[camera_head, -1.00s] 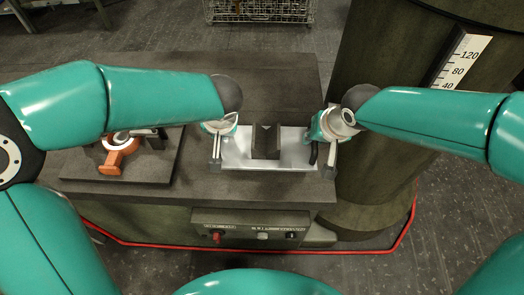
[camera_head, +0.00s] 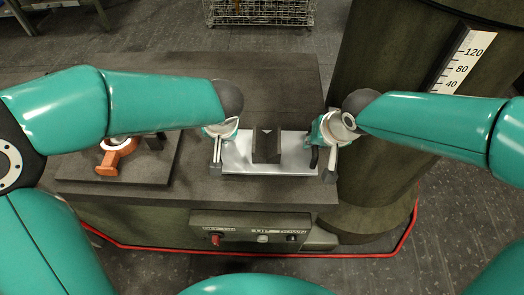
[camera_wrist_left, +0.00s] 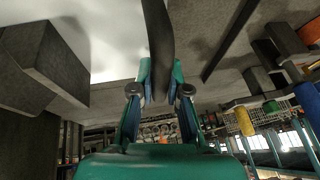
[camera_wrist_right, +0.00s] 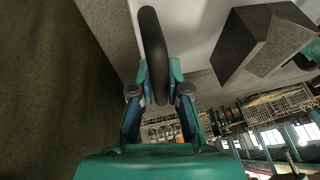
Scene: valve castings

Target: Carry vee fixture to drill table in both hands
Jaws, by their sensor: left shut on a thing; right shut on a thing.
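The vee fixture is a pale plate (camera_head: 236,160) with a dark vee block (camera_head: 266,148) on its middle and a dark handle at each end. It is over the dark grey table top (camera_head: 275,75); I cannot tell whether it touches. My left gripper (camera_head: 217,150) is shut on the left handle, which shows in the left wrist view (camera_wrist_left: 158,45). My right gripper (camera_head: 322,146) is shut on the right handle, which shows in the right wrist view (camera_wrist_right: 153,45). The block also shows in both wrist views (camera_wrist_left: 48,62), (camera_wrist_right: 262,42).
A dark plate (camera_head: 150,172) with an orange and white part (camera_head: 116,158) lies at the left. A thick dark column (camera_head: 375,90) with a number scale (camera_head: 462,66) stands close at the right. A control panel (camera_head: 262,228) is on the front. The table top behind the fixture is clear.

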